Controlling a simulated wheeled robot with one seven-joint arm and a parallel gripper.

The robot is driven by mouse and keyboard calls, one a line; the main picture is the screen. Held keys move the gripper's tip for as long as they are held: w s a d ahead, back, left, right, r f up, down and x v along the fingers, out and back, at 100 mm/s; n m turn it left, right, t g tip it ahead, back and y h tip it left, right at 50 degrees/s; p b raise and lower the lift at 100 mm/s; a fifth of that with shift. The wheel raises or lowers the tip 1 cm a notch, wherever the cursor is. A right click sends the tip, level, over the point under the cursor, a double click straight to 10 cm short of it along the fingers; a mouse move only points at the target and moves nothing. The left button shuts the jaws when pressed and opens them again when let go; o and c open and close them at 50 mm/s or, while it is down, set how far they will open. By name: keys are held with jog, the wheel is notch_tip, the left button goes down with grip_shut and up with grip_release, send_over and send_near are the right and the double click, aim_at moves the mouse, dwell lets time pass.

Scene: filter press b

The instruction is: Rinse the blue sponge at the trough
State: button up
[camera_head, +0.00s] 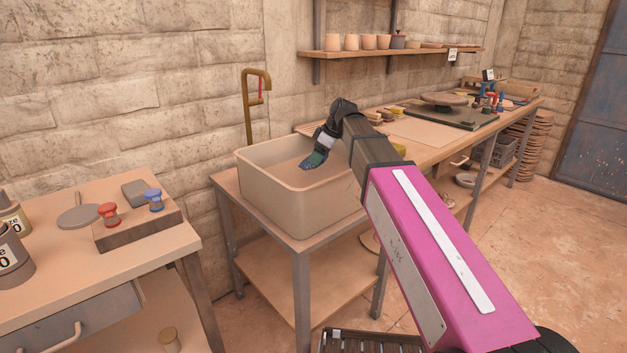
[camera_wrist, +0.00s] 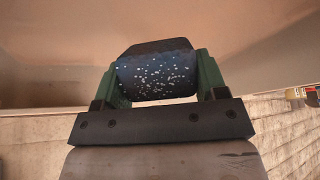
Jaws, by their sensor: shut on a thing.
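The trough (camera_head: 300,205) is a deep beige basin on a wooden stand against the wall. A brass tap (camera_head: 250,105) with a red part rises behind its back left. My gripper (camera_head: 315,159) reaches over the trough and points down into it. In the wrist view its green fingers are shut on the dark blue sponge (camera_wrist: 158,76), which is speckled with white. The trough's inner wall (camera_wrist: 50,60) fills the picture behind the sponge. Whether the sponge touches the trough's floor cannot be told.
A table (camera_head: 60,230) at the left holds grey pots and a block (camera_head: 138,226) with red and blue-topped pieces. A long workbench (camera_head: 440,150) with a dark board and tools runs to the right of the trough. A shelf (camera_head: 400,50) of pots hangs above. Open floor lies right.

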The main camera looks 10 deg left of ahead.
notch_tip(320, 180, up, 13)
jog(key=shift+f, duration=0.15)
dwell(1.3)
dwell(2.1)
notch_tip(320, 180, up, 4)
dwell(0.4)
dwell(0.4)
